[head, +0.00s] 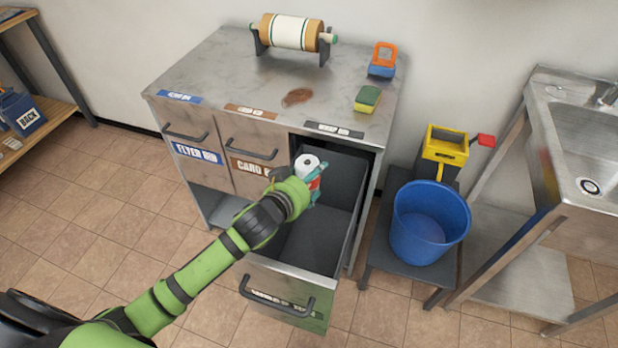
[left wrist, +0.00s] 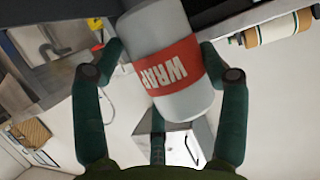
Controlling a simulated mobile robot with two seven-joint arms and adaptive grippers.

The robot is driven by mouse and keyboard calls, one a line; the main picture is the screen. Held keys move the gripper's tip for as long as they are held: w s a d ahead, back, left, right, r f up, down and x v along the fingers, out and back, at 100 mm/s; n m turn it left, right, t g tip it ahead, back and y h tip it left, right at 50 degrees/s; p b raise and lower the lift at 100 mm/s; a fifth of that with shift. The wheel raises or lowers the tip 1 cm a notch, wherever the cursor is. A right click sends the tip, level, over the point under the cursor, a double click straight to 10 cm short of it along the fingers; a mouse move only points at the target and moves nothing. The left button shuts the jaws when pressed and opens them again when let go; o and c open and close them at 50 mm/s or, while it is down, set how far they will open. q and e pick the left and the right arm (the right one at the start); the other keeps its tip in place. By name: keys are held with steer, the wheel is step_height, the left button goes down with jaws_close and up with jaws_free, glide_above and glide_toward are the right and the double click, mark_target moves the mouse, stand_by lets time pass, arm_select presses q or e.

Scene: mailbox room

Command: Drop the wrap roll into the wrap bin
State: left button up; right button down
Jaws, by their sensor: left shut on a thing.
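The wrap roll (left wrist: 172,60) is a white cylinder with a red band reading WRAP, held between the fingers of my left gripper (left wrist: 160,80) in the left wrist view. In the head view the white top of the roll (head: 308,164) shows above my left gripper (head: 306,183), over the open drawer. The wrap bin (head: 310,243) is the pulled-out right drawer of the metal cabinet, dark grey inside, with a handle and a partly hidden label on its front. The part of the drawer floor that shows is bare. My right gripper is not in view.
Closed FLYER (head: 197,152) and CARD (head: 245,167) drawers sit left of the open one. A paper roll on a stand (head: 291,33), a sponge (head: 367,99) and an orange-blue item (head: 383,60) stand on the cabinet top. A blue bucket (head: 428,222) stands right of the drawer.

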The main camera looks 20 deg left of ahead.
arm_select(q)
steer(key=o, duration=1)
steer(key=v, duration=0.7)
steer(key=shift+s+a+r, duration=0.1)
steer(key=shift+s, duration=0.2)
